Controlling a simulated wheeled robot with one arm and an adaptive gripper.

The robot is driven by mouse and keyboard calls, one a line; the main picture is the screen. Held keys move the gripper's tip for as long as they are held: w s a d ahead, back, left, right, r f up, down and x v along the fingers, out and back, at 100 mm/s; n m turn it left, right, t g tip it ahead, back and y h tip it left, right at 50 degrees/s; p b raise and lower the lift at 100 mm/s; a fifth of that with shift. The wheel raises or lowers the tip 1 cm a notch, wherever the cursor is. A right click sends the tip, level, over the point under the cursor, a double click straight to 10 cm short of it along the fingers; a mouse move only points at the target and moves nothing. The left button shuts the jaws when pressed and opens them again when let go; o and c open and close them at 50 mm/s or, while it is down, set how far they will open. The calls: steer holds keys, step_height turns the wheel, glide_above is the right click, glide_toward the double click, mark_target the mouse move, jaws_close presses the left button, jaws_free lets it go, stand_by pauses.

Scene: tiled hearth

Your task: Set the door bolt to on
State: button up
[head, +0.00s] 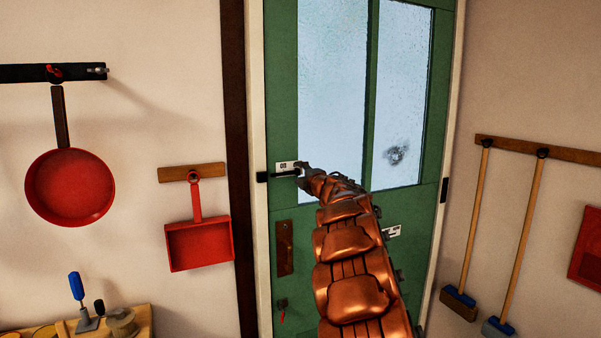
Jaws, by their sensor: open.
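The green door (283,120) with frosted glass panes stands in the middle of the head view and looks shut in its white frame. The door bolt (264,176) is a dark bar at the door's left edge, with a small white label (284,167) just above it. The label's marks are too small to read surely. My gripper (300,169) is open at the bolt's right end. I cannot tell whether it touches the bolt. My copper-coloured arm comes up from below and hides part of the door and perhaps part of the bolt.
Below the bolt are a brown plate (285,248) and a key-like piece (282,305). Another white label (392,231) is right of my arm. A red pan (70,187) and red dustpan (199,244) hang left. Two brooms (476,225) hang right.

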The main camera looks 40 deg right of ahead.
steer(key=shift+w+d+f, duration=0.1)
steer(key=shift+w+d, duration=0.05)
steer(key=shift+w, duration=0.15)
steer(key=shift+c, duration=0.3)
jaws_close()
